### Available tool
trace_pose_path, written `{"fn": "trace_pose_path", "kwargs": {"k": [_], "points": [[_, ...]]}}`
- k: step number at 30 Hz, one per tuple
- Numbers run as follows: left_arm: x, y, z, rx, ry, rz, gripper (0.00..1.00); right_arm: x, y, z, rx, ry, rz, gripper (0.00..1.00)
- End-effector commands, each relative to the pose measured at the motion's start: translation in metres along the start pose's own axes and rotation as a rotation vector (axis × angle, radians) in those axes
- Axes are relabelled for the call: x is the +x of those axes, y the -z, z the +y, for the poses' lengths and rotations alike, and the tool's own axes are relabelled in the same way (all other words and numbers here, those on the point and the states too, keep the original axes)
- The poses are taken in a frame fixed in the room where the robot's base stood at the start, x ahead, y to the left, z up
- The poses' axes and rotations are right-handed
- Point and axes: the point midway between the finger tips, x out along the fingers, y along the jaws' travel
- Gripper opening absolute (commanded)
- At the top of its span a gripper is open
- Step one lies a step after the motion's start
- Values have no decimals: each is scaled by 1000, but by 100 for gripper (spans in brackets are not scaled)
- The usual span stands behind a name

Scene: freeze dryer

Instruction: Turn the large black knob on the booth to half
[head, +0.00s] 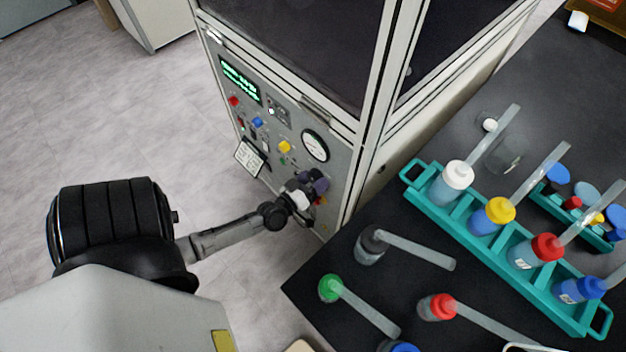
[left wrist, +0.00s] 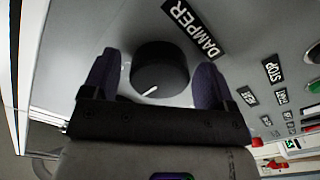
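The large black knob (left wrist: 160,72) shows in the left wrist view on the booth's grey panel (left wrist: 110,25), beside a label reading DAMPER. A white pointer line on it is visible. My left gripper (left wrist: 158,85) is open, with one purple-padded finger on each side of the knob and a visible gap to each. In the head view my left gripper (head: 312,190) is at the lower right of the booth's front panel (head: 335,178) and hides the knob. My right gripper is not in view.
The panel also carries a round gauge (head: 315,146), a green display (head: 240,80), and coloured buttons. To the right, a black table (head: 455,280) holds a teal rack (head: 410,180) of bottles and several loose bottles. Open floor lies left of the booth.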

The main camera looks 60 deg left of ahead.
Motion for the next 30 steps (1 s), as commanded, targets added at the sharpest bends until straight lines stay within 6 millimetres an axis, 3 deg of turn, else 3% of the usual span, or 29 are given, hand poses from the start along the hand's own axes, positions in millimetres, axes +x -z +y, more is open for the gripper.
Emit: {"fn": "trace_pose_path", "kwargs": {"k": [8,13,30], "points": [[0,0,0,0,0,0,84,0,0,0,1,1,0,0],[-13,0,0,1,1,-3,84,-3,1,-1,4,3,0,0],[-115,1,0,0,1,-2,84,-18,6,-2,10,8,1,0]]}}
